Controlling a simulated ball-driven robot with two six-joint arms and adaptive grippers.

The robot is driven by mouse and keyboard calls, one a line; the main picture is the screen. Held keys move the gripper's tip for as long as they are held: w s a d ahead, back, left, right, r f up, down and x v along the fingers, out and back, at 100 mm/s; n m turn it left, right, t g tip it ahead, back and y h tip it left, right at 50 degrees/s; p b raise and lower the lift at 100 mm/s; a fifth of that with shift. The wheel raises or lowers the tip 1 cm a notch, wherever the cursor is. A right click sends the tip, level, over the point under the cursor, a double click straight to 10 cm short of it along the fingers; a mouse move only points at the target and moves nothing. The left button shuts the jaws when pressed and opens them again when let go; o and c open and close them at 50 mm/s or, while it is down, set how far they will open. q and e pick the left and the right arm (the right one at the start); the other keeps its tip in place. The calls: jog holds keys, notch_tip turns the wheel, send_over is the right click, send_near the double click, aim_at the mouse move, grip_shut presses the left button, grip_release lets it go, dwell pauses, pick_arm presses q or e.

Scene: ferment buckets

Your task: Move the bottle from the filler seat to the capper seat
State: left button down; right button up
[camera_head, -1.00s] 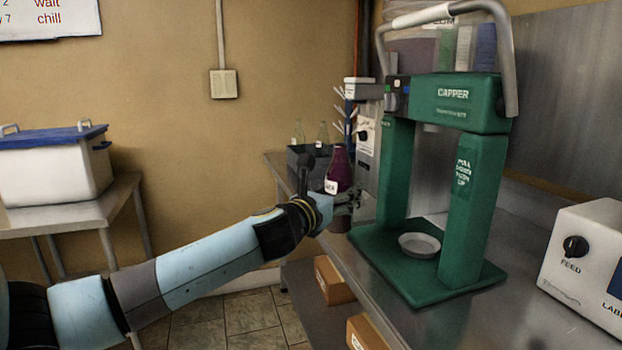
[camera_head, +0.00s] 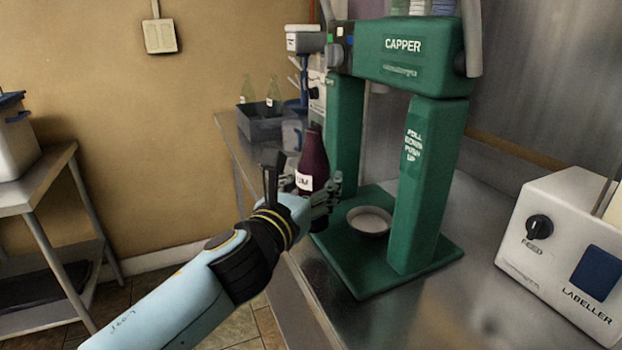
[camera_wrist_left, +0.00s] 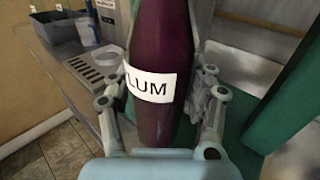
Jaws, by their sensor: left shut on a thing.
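The bottle (camera_head: 313,163) is dark purple with a white label, and stands upright in my left gripper (camera_head: 318,196). My left gripper is shut on it, at the left edge of the green capper base. In the left wrist view the bottle (camera_wrist_left: 160,60) fills the middle, between the fingers, and its label reads "LUM". The green capper (camera_head: 402,62) stands on the steel bench. Its seat, a pale round dish (camera_head: 369,220), is empty and lies right of the bottle, between the two posts. The filler (camera_head: 317,100) is behind the capper at the left, partly hidden. My right gripper is out of view.
A white labeller (camera_head: 565,255) stands on the bench (camera_head: 470,310) at right. A dark crate (camera_head: 262,125) with clear bottles is at the bench's far left. The capper's left post (camera_head: 345,135) rises close behind the bottle. A side table (camera_head: 35,180) stands at far left.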

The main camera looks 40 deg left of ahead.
pick_arm(q)
jog(key=shift+w+d+r, duration=0.1)
jog(key=shift+w+d, duration=0.15)
jog(key=shift+w, duration=0.15)
jog(key=w+d+b, duration=0.1)
jog(key=w+d, duration=0.5)
jog(key=w, duration=0.4)
jog(key=shift+f, duration=0.35)
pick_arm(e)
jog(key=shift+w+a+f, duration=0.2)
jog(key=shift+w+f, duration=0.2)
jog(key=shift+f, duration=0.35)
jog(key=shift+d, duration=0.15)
pick_arm(q)
jog(key=shift+s+f, duration=0.1)
jog(key=shift+f, duration=0.05)
jog(key=shift+f+b, duration=0.3)
jog(key=shift+b, duration=0.15)
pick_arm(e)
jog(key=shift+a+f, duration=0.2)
pick_arm(q)
jog(key=shift+f+b, duration=0.45)
jog(key=shift+f, duration=0.2)
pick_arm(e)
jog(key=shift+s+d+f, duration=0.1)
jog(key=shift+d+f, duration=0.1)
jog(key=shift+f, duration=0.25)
